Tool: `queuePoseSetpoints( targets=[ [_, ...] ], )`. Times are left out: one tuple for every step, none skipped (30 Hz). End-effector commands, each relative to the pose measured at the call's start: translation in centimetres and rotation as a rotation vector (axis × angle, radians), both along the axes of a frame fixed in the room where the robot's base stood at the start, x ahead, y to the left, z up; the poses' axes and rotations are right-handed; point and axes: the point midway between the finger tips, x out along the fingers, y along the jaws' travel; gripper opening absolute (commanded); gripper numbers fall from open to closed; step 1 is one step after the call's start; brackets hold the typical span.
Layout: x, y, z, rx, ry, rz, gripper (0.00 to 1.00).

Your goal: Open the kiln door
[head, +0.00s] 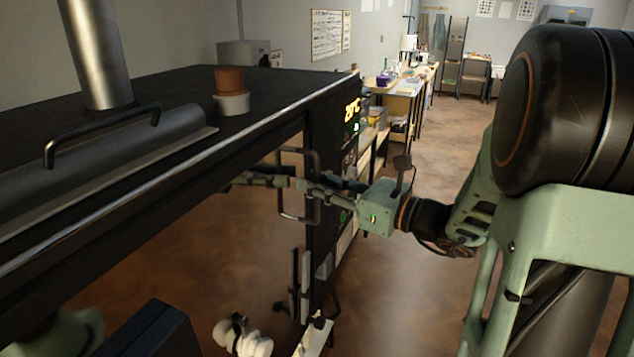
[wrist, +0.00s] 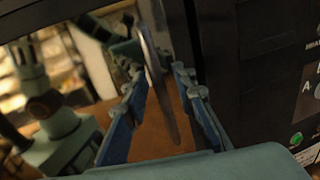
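The kiln (head: 120,160) is the large black box at the left. Its front door (head: 190,215) is glossy, mirrors my arm and looks closed. The door handle (head: 283,203) is a dark upright loop at the door's right side. In the wrist view the handle (wrist: 152,62) stands between my two fingers. My gripper (head: 308,189) reaches in from the right at the handle. In the wrist view my gripper (wrist: 163,85) is open, with its fingers on either side of the bar. I cannot tell whether either finger touches it.
A control panel (head: 345,150) with a lit orange display is right of the door; a green button (wrist: 296,138) shows on it. A terracotta pot (head: 229,80) and white bowl (head: 231,104) stand on the kiln top. Worktables (head: 405,88) line the back. Floor (head: 415,290) right of the kiln is clear.

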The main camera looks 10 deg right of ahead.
Motion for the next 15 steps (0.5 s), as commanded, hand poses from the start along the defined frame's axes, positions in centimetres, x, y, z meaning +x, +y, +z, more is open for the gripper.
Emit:
queuePoseSetpoints(
  targets=[
    [0.00, -0.01, 0.00, 0.000, 0.000, 0.000, 0.25],
    [-0.01, -0.02, -0.01, 0.000, 0.000, 0.000, 0.24],
    [-0.01, -0.02, -0.01, 0.000, 0.000, 0.000, 0.19],
    [-0.01, -0.02, -0.01, 0.000, 0.000, 0.000, 0.16],
    [-0.02, -0.03, -0.01, 0.000, 0.000, 0.000, 0.13],
    [-0.02, -0.03, -0.01, 0.000, 0.000, 0.000, 0.08],
    [-0.02, -0.03, -0.01, 0.000, 0.000, 0.000, 0.05],
    [-0.02, -0.03, -0.01, 0.000, 0.000, 0.000, 0.02],
    [-0.02, -0.03, -0.01, 0.000, 0.000, 0.000, 0.00],
    [-0.02, -0.03, -0.01, 0.000, 0.000, 0.000, 0.00],
    [-0.02, -0.03, -0.01, 0.000, 0.000, 0.000, 0.00],
    [-0.03, -0.04, -0.01, 0.000, 0.000, 0.000, 0.00],
    [-0.03, -0.04, -0.01, 0.000, 0.000, 0.000, 0.00],
    [-0.03, -0.04, -0.01, 0.000, 0.000, 0.000, 0.00],
    [-0.03, -0.04, -0.01, 0.000, 0.000, 0.000, 0.00]
  ],
)
